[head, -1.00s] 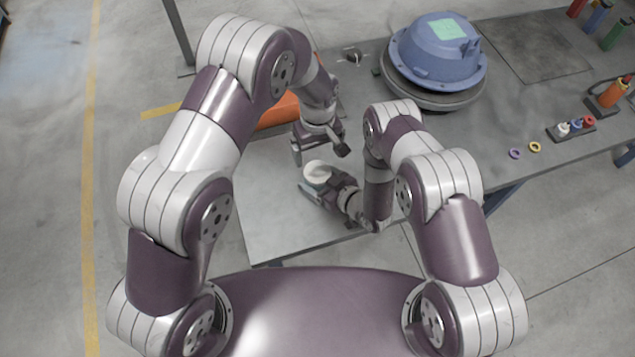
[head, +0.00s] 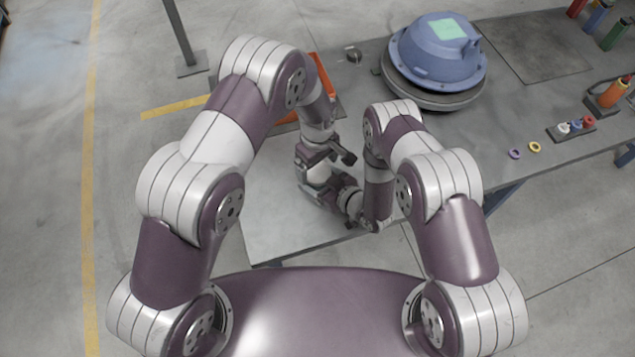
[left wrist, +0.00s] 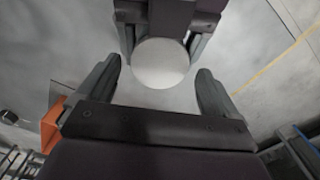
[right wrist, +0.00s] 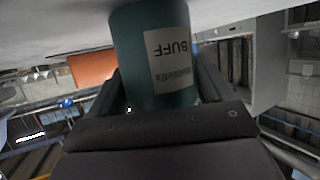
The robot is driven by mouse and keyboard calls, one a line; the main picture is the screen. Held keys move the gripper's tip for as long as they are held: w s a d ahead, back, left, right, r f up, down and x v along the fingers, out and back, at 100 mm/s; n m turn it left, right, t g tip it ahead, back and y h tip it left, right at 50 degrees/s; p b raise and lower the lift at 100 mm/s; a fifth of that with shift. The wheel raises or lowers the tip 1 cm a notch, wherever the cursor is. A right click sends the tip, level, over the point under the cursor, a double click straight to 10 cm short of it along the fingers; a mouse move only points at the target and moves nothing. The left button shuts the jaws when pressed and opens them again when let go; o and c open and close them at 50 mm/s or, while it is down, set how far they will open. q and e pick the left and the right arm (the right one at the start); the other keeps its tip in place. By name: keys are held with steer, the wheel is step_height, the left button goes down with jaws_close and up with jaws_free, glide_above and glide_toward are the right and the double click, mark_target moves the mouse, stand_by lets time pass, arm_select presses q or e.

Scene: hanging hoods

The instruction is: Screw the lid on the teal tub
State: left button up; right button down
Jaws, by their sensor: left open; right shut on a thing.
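The teal tub (right wrist: 155,60), with a pale label, stands between the fingers of my right gripper (right wrist: 160,85), which is shut on it. The right wrist picture shows the tub upside down. A white round top, seemingly the lid (left wrist: 160,63), shows from above in the left wrist view, between the right gripper's fingers. Whether it is seated on threads I cannot tell. My left gripper (left wrist: 158,75) is open, its fingers on either side of the white top with gaps visible. In the head view my left gripper (head: 324,163) hides the tub and lid.
An orange object (head: 322,78) lies behind my left arm on the grey table (head: 275,215). A blue housing (head: 437,55) sits on a round base at the back. Small rings (head: 534,147) and coloured parts (head: 575,125) lie at the right. The table's front-left area is clear.

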arm_select(q)
steer(key=shift+f, duration=0.95)
steer(key=shift+c, duration=0.3)
steer(key=c, duration=1)
steer(key=o, duration=1.1)
steer(key=shift+o, duration=0.2)
steer(key=shift+r, duration=0.1)
